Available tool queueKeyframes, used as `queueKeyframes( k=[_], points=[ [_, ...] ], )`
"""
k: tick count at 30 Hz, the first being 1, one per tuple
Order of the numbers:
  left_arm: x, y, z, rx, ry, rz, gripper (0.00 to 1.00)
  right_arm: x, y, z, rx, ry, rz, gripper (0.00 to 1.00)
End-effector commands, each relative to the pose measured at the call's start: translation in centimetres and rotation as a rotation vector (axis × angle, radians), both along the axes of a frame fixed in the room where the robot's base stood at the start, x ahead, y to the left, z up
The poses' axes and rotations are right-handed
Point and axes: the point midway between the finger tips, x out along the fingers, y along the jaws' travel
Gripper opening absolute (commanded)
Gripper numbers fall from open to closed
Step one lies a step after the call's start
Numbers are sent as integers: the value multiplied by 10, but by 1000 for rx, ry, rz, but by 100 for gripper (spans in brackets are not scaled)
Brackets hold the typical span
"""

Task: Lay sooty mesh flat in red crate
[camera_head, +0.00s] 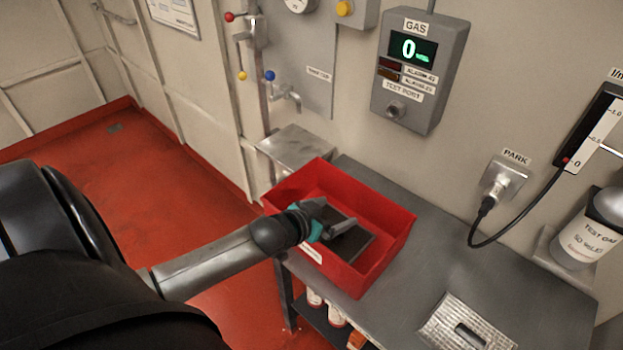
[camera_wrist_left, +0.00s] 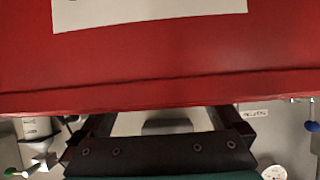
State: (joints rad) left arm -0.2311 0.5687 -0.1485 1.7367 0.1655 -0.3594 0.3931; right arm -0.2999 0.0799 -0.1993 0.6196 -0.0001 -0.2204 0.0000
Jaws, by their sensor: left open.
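The red crate (camera_head: 385,262) stands on the grey bench. A dark flat panel, which looks like the sooty mesh (camera_head: 352,246), lies inside it, apparently flat on the crate floor. My left gripper (camera_head: 343,222) reaches over the crate's near-left wall, with its fingers above the panel and partly hiding it. The red crate wall (camera_wrist_left: 150,60) with a white label fills the top there. My right gripper is not in view.
A silver ribbed plate with a handle (camera_head: 467,325) lies at the bench's front right. The bench (camera_head: 430,240) is clear between it and the crate. A cable (camera_head: 495,240) hangs from the PARK socket (camera_head: 505,180). A gas bottle (camera_head: 590,235) stands at the right.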

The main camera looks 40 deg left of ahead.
Motion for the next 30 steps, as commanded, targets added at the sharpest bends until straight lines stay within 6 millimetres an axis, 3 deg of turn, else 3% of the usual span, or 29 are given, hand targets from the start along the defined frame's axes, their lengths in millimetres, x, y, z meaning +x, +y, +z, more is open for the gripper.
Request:
queueKeyframes(
  k=[15,22,30],
  points=[
    [-69,5,38,0,2,0,100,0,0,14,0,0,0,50],
    [-86,7,47,-1,0,0,100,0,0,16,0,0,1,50],
    [-90,7,50,0,-1,1,100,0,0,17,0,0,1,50]
  ],
)
